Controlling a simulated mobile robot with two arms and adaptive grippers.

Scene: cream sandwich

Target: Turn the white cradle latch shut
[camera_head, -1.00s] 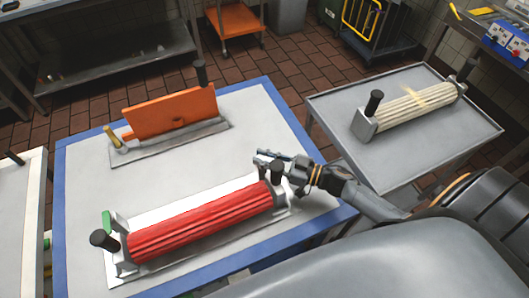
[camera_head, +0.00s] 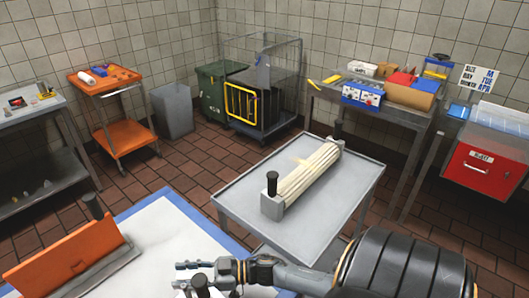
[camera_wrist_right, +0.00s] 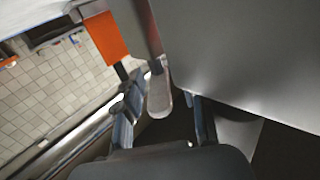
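The white cradle (camera_head: 205,291) is almost wholly below the head view; only a small white piece and a black knob (camera_head: 199,281) show. Its latch cannot be made out in the head view. My right gripper (camera_head: 181,276) is beside that knob, with its two fingers apart. In the wrist view, the fingers of my right gripper (camera_wrist_right: 165,120) are also spread, and a grey rounded part (camera_wrist_right: 160,94) shows between them. I cannot tell whether that part is the latch or whether a finger touches it. My left gripper is not in view.
A cream ribbed roller (camera_head: 303,172) lies in a grey cradle on the grey side table (camera_head: 235,197). An orange plate (camera_head: 65,256) stands on the blue-edged table (camera_head: 180,206) at lower left. Carts and a cluttered bench stand behind, with tiled floor between.

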